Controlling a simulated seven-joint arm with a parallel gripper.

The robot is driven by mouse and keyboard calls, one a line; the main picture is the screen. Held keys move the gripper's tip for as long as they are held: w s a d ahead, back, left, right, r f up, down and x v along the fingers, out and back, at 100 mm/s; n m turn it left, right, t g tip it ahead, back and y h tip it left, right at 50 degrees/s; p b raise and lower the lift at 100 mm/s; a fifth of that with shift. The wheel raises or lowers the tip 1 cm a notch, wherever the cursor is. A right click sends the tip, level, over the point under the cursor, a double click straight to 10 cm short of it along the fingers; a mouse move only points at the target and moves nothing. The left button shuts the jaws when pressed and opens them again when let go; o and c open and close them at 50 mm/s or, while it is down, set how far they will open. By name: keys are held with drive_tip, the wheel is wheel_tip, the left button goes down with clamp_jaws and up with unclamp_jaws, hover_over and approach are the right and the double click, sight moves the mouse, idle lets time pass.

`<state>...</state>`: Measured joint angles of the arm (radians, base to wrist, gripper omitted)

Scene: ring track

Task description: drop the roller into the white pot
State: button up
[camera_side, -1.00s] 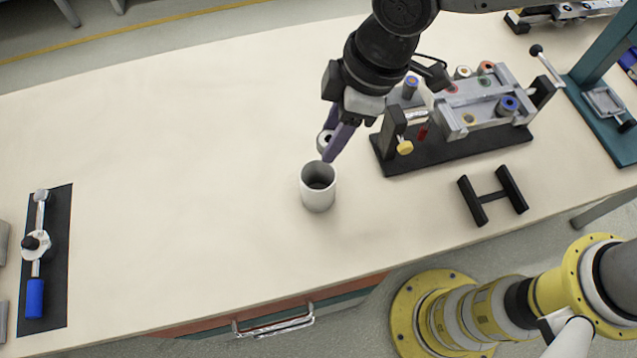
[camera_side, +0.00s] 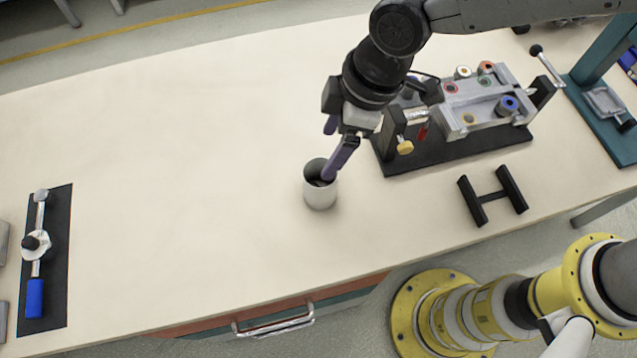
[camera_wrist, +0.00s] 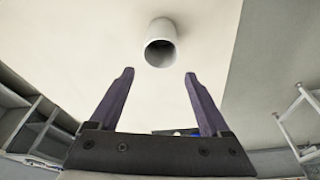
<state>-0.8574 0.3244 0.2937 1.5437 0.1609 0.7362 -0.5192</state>
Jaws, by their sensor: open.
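The white pot (camera_side: 320,198) stands upright on the pale bench, and it also shows in the wrist view (camera_wrist: 162,30). My gripper (camera_side: 327,155) is open above the pot. One purple finger reaches down across the pot's mouth in the side view, and I cannot tell whether it touches. In the wrist view the two fingers (camera_wrist: 159,76) are spread apart with nothing between them. The roller does not show clearly in either view. The pot's inside is shaded and partly hidden by the finger, so I cannot make out what lies in it.
A grey fixture (camera_side: 478,103) with coloured rings stands on a black base to the right. A black H-shaped stand (camera_side: 492,195) lies in front of it. A blue-handled tool on a black mat (camera_side: 57,240) is at far left. The bench left of the pot is clear.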

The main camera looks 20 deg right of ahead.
drive_tip(key=v, duration=1.4)
drive_tip(key=shift+f, duration=0.1)
